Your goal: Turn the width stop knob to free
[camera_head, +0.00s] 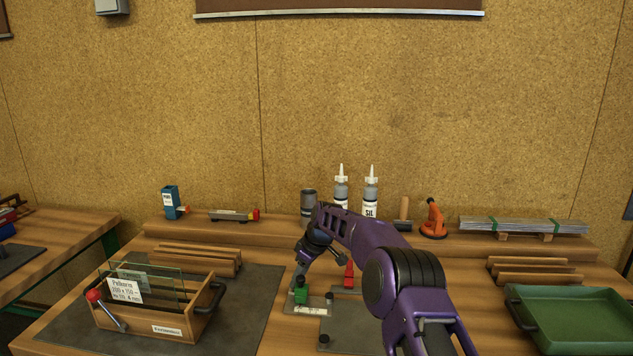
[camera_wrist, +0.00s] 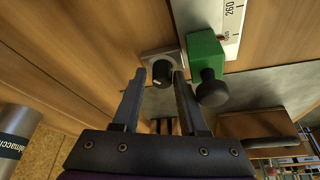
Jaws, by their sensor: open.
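A round dark knob (camera_wrist: 162,73) with a white mark sits on a small grey metal plate (camera_wrist: 152,59) in the wrist view. A green block (camera_wrist: 206,52) stands beside it, with a second black knob (camera_wrist: 211,89) on its side. The green block also shows in the head view (camera_head: 301,292). A white scale strip (camera_wrist: 232,22) reading 260 runs by the block. My gripper (camera_wrist: 161,74) is open, its fingertips on either side of the marked knob in the picture; I cannot tell whether they touch it. In the head view my gripper (camera_head: 298,272) is just above the green block.
A red part (camera_head: 348,275) stands close to my wrist. A wooden box with glass panes (camera_head: 158,308) is at the left, a green tray (camera_head: 575,318) at the right. Bottles (camera_head: 370,198), a hammer (camera_head: 403,212) and an orange tool (camera_head: 433,220) stand on the back shelf.

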